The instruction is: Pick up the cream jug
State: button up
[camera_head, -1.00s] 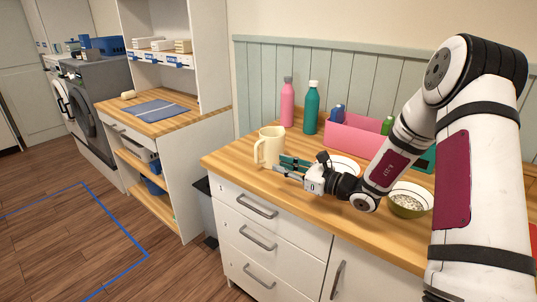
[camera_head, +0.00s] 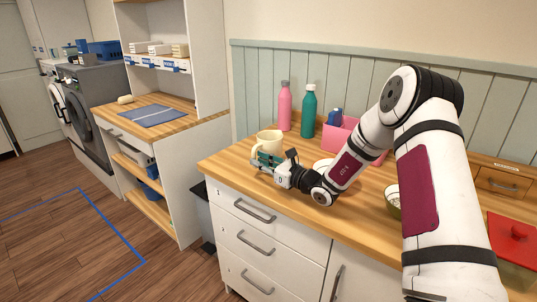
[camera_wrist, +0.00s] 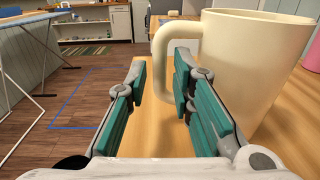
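The cream jug (camera_head: 269,141) stands upright on the wooden counter, near its left end. My gripper (camera_head: 264,161) is low over the counter at the jug's near side. In the wrist view the jug (camera_wrist: 250,62) fills the upper right, with its handle (camera_wrist: 160,62) toward the left. My gripper (camera_wrist: 160,72) is open there, its teal finger pads apart. The handle's outer bar shows between the fingertips, and the right finger overlaps the handle's opening. I cannot tell whether either finger touches the jug.
A pink bottle (camera_head: 284,106) and a green bottle (camera_head: 308,111) stand behind the jug. The counter's left and front edges are close.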

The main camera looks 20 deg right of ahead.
aim_at(253, 150)
jog(key=x, duration=0.3)
jog(key=shift+w+a, duration=0.1)
grip_shut()
jog(key=shift+r, duration=0.25)
jog(key=shift+r, duration=1.25)
jog(key=s+a+r, duration=0.2)
jog(key=s, duration=1.3)
jog(key=shift+s+p, duration=0.35)
jog(key=shift+p, duration=0.05)
jog(key=shift+s, duration=0.1)
